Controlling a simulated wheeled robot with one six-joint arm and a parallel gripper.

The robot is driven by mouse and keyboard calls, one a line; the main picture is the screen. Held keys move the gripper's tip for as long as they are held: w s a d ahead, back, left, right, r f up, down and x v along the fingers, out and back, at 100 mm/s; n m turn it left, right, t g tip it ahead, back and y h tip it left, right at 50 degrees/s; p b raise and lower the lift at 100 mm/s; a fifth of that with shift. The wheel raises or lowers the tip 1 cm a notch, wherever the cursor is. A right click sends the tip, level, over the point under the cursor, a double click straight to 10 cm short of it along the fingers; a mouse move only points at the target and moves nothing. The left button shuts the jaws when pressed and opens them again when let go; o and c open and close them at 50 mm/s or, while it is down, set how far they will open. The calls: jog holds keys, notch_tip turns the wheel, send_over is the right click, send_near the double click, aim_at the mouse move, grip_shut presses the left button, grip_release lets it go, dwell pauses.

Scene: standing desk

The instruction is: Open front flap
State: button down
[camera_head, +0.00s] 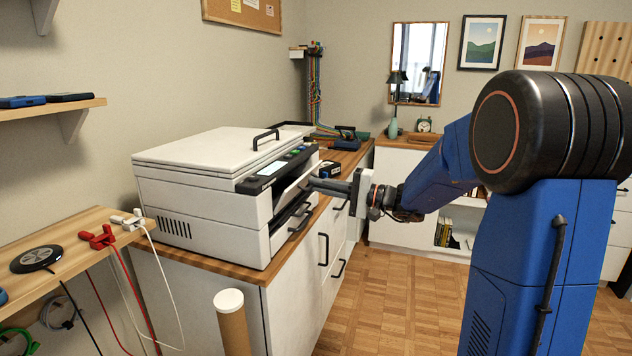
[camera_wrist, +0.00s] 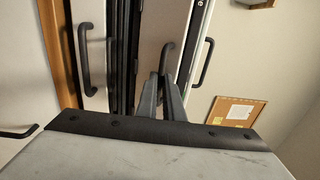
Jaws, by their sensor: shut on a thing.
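The white printer (camera_head: 205,188) stands on the wood-topped cabinet, its front facing right in the head view. Its front flap (camera_head: 292,191) is a white panel below the dark control panel; it seems to lean out a little at the top, with a dark gap above it. The flap also shows in the wrist view (camera_wrist: 152,30), with a dark bar handle (camera_wrist: 167,52) on it. My gripper (camera_head: 318,184) is at the flap's front, and its fingers (camera_wrist: 160,88) are shut on this handle. The fingers hide part of the grip.
A lower tray handle (camera_head: 300,216) sits below the flap, and a lid handle (camera_head: 265,138) is on top. Cabinet handles (camera_head: 324,249) stick out beneath. A cardboard tube (camera_head: 232,322) stands in front at the left. The wooden floor (camera_head: 390,285) before the cabinet is clear.

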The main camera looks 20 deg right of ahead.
notch_tip(320, 180, down, 9)
jog(key=shift+a+r, duration=0.15)
jog(key=shift+r, duration=0.05)
dwell(0.7)
jog(key=shift+f, duration=0.1)
dwell(0.4)
jog(key=c, duration=2)
grip_release()
jog(key=shift+o, duration=0.5)
